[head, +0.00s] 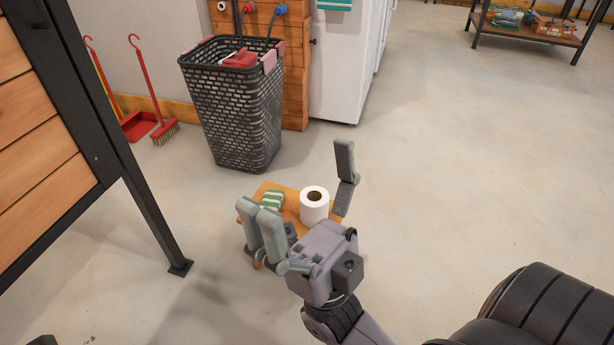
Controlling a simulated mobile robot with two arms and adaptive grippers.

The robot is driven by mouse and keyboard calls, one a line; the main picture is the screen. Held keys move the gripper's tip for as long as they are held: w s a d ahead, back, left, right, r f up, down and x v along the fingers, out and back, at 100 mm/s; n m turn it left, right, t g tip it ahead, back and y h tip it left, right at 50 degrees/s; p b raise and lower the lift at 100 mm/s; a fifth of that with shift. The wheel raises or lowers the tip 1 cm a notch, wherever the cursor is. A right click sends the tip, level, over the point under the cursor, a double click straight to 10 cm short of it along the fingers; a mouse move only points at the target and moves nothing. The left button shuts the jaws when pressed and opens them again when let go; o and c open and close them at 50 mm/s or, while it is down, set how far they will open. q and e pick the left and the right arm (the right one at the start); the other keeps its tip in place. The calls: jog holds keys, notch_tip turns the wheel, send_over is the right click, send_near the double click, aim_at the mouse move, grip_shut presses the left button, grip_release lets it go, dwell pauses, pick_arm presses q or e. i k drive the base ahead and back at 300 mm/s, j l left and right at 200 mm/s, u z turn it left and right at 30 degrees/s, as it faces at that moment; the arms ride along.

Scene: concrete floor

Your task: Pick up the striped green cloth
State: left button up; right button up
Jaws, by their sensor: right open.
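The striped green cloth (272,200) is green and white and lies folded on a small wooden stool (287,192). A white paper roll (314,205) stands upright on the stool, to the right of the cloth. My right gripper (302,180) is open, its fingers spread wide, nearer the camera than the stool. Its left fingers overlap the lower edge of the cloth in the picture, and its right finger is beside the roll. I cannot tell whether it touches either. Part of the stool is hidden behind the gripper. My left gripper is not in view.
A tall black basket (232,120) stands behind the stool. A red brush (165,130) and dustpan (138,124) lean at the wall. A wooden panel with a black metal frame (130,190) is at left. The concrete floor to the right is clear, with a shelf (530,25) far back.

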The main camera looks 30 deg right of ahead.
aim_at(274, 198)
jog(key=z, duration=0.75)
jog(key=u, duration=1.3)
jog(key=k+l, duration=0.2)
jog(key=k, duration=0.3)
